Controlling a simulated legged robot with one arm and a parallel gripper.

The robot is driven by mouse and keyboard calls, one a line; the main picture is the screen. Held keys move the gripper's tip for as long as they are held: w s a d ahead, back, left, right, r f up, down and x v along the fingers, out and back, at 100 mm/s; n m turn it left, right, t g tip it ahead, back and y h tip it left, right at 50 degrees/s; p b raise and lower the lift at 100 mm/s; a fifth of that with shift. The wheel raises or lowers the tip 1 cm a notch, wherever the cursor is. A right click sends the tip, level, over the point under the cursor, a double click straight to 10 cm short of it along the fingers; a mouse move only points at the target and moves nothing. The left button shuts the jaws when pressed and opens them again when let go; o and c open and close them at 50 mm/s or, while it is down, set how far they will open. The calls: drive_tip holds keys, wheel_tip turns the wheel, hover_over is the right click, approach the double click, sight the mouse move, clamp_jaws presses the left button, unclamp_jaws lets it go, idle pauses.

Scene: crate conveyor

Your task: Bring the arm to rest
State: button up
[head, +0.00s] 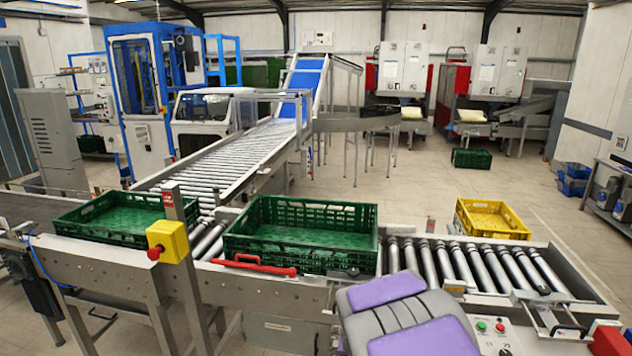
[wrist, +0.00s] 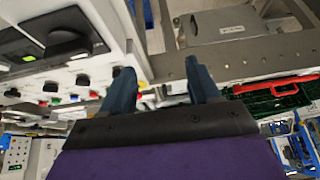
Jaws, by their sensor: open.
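My gripper (wrist: 158,90) shows in the wrist view with its two dark fingers apart and nothing between them. The wrist view is tilted, with a control panel (wrist: 75,60) at the left and the conveyor's metal side rail (wrist: 240,52) beyond the fingers. In the head view, a purple and grey part of my arm is at the bottom, in front of the roller conveyor. The gripper's fingers cannot be made out in the head view.
Green crates (head: 300,258) sit on the conveyor at centre and left (head: 125,232). A yellow crate (head: 490,217) stands behind the right rollers (head: 490,265). A red handle (head: 253,264) lies along the near rail. A yellow box with a red button (head: 172,241) stands on a post. Open floor lies beyond.

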drive_tip(key=s+d+r+g, duration=0.1)
drive_tip(key=s+r+g, duration=0.1)
drive_tip(key=s, duration=1.1)
drive_tip(key=s+d+r+n+g, duration=0.1)
drive_tip(key=s+r+g, duration=0.2)
drive_tip(key=s, duration=1)
drive_tip(key=s+d+r+n+g, duration=0.1)
drive_tip(key=s+r, duration=0.5)
drive_tip(key=s, duration=0.7)
drive_tip(key=shift+d+g+y, duration=0.3)
drive_tip(key=shift+d+g, duration=0.2)
drive_tip(key=shift+g, duration=0.3)
